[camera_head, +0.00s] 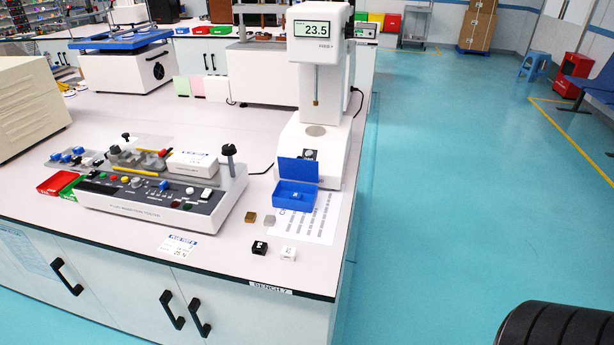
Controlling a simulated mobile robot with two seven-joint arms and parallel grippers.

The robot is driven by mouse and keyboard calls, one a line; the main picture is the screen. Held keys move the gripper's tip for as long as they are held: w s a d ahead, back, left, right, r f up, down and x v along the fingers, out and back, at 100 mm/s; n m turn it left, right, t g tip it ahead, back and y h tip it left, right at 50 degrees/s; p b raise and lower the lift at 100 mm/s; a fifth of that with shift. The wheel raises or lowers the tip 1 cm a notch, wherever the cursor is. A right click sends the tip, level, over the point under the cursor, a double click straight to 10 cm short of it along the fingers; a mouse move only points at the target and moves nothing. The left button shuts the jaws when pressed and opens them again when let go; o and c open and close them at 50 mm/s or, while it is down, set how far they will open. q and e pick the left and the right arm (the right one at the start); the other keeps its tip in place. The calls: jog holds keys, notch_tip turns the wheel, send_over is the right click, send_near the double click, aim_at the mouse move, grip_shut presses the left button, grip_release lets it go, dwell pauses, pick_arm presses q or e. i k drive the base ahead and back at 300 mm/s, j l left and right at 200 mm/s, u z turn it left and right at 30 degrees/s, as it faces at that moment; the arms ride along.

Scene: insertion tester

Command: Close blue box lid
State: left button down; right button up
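The small blue box (295,196) sits on the bench top near its right edge, in front of the white hardness tester. Its blue lid (298,170) stands open, raised at the back of the box. A small item seems to lie inside the box, too small to make out. Neither of my grippers is in view.
The hardness tester (318,60) stands right behind the lid. A paper sheet (318,222) lies under and beside the box. Several small blocks, such as the black one (260,248), lie in front. The insertion tester (150,200) is to the left.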

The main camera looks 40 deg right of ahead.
aim_at(298, 169)
jog(key=k, duration=0.9)
jog(key=k+u, duration=0.15)
jog(key=u, duration=1.2)
jog(key=l+u, duration=0.25)
jog(key=k+l+u, duration=0.1)
jog(key=l+u, duration=0.15)
jog(key=l, duration=0.2)
jog(key=k+l, duration=0.15)
jog(key=l, duration=0.4)
jog(key=k+l, duration=0.1)
jog(key=l, duration=0.45)
jog(key=k+l, duration=0.15)
jog(key=l, duration=0.4)
jog(key=k+l, duration=0.15)
jog(key=l, duration=0.45)
jog(key=k+l, duration=0.1)
jog(key=l, duration=0.45)
jog(key=k+l, duration=0.15)
jog(key=l, duration=0.4)
jog(key=k+l, duration=0.15)
jog(key=l, duration=0.4)
jog(key=k+l, duration=0.15)
jog(key=l, duration=0.4)
